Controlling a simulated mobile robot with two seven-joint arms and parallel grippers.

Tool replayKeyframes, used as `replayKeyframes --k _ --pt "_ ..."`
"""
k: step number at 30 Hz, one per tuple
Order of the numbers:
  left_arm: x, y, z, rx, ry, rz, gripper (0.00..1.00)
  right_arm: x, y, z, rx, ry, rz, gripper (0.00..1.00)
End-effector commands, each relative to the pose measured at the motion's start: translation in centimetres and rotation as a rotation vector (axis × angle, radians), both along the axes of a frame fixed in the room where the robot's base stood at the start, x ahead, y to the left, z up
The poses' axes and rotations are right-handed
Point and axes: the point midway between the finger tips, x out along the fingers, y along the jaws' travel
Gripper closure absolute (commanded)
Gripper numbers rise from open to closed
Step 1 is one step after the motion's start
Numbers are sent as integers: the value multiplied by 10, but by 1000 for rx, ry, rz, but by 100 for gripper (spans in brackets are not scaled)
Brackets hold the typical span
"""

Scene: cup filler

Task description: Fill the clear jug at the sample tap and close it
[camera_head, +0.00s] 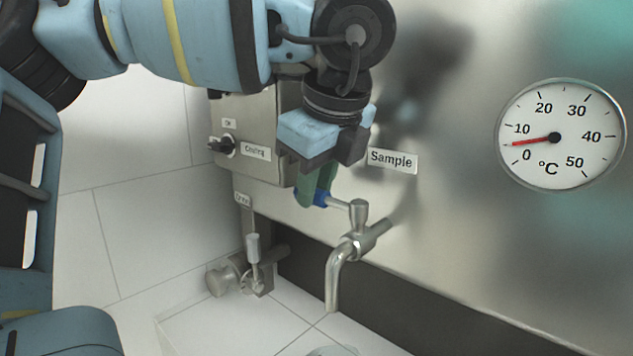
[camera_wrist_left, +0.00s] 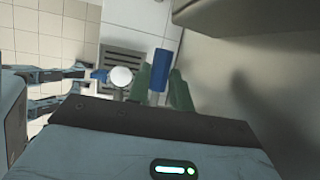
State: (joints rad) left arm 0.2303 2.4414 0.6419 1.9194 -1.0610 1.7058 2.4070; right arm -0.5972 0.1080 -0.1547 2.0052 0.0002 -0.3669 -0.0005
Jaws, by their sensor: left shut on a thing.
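The sample tap (camera_head: 357,247) sticks out of the steel wall under a "Sample" label, its spout pointing down. I see no stream of water at its spout. Its lever (camera_head: 338,204) points left and has a blue grip, which also shows in the left wrist view (camera_wrist_left: 159,68). My left gripper (camera_head: 316,190) is shut on this blue grip with its green fingers. A faint clear curved rim (camera_head: 332,351) at the bottom edge below the spout may be the jug; most of it is out of view. A round white thing (camera_wrist_left: 121,76) in the left wrist view is unclear.
A round thermometer dial (camera_head: 561,136) on the wall reads a little above 0 °C. A steel box with a black knob (camera_head: 223,146) stands left of the tap. A lower valve (camera_head: 252,262) sits near the tiled floor. A floor grate (camera_wrist_left: 122,62) shows in the left wrist view.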

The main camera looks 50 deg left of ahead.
Motion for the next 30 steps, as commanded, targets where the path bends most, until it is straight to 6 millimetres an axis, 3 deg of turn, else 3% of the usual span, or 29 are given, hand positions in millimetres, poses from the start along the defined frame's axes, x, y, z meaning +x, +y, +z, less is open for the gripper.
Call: replayKeyframes --k 17,30 --pt "0 0 0 1 -1 5 100 0 0 -1 0 1 0 100" --pt "-14 -5 -1 2 -1 243 100 -11 0 -19 0 29 1 100"
